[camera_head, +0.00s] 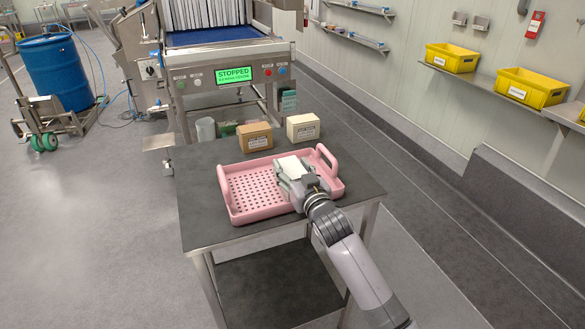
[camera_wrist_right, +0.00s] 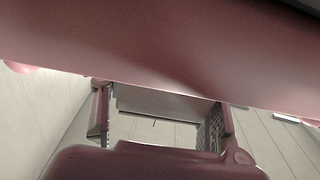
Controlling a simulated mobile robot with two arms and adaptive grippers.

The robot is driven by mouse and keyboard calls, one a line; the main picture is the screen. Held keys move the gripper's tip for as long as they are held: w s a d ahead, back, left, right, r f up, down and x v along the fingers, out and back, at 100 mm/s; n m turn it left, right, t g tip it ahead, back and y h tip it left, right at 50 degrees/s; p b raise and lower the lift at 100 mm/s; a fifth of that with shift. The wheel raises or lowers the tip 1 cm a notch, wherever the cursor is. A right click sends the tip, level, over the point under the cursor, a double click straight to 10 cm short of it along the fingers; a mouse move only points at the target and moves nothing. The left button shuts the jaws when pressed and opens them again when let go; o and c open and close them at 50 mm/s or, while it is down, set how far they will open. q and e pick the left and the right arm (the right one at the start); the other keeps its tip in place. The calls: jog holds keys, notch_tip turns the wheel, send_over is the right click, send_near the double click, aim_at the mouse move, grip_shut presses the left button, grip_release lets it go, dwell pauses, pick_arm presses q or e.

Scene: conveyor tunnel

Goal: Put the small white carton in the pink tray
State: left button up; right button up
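The pink tray (camera_head: 238,216) lies on a dark-topped table, with raised handles at its left and right ends and a perforated floor. My right gripper (camera_head: 293,172) is over the right half of the tray, with its fingers around a small white carton (camera_head: 289,164). The carton's pale top shows between the fingers; its underside is hidden, so I cannot tell whether it touches the tray floor. In the right wrist view the dark fingers (camera_wrist_right: 158,125) stand apart with a pale grey face between them. My left gripper is not in view.
A brown carton (camera_head: 255,137) and a cream carton (camera_head: 303,128) stand behind the tray near the table's back edge. A conveyor machine with a green "STOPPED" screen (camera_head: 234,75) is beyond. The table's front left corner (camera_head: 205,235) is bare.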

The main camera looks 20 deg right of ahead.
jog(key=o, duration=0.3)
jog(key=shift+r, duration=0.1)
jog(key=s, duration=1.2)
jog(key=shift+d, duration=0.2)
jog(key=shift+r, duration=0.1)
